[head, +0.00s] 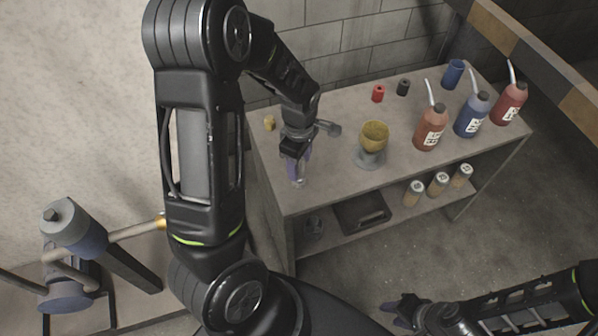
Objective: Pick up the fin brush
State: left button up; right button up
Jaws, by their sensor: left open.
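My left gripper (295,176) is open and points down over the left front part of the grey table (340,182). A small pale grey shape shows at its fingertips; I cannot tell whether this is part of the fin brush or of the gripper. I cannot make out the fin brush clearly anywhere else. My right gripper (395,313) is low at the bottom of the head view, in front of the table and away from its top. Its fingers are too small and dark to tell whether they are apart.
A yellow cup (374,136) on a grey stand is right of my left gripper. Red (378,93) and black (403,87) spools, a blue cup (453,74) and bottles (430,128) stand behind and right. A dark tray (362,212) and several jars (438,184) are on the lower shelf.

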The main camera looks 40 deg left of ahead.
aim_at(301, 183)
pick_arm(q)
notch_tip(301, 183, down, 2)
jog(key=shift+f, duration=0.25)
jog(key=shift+c, duration=0.3)
grip_shut()
dwell(0.5)
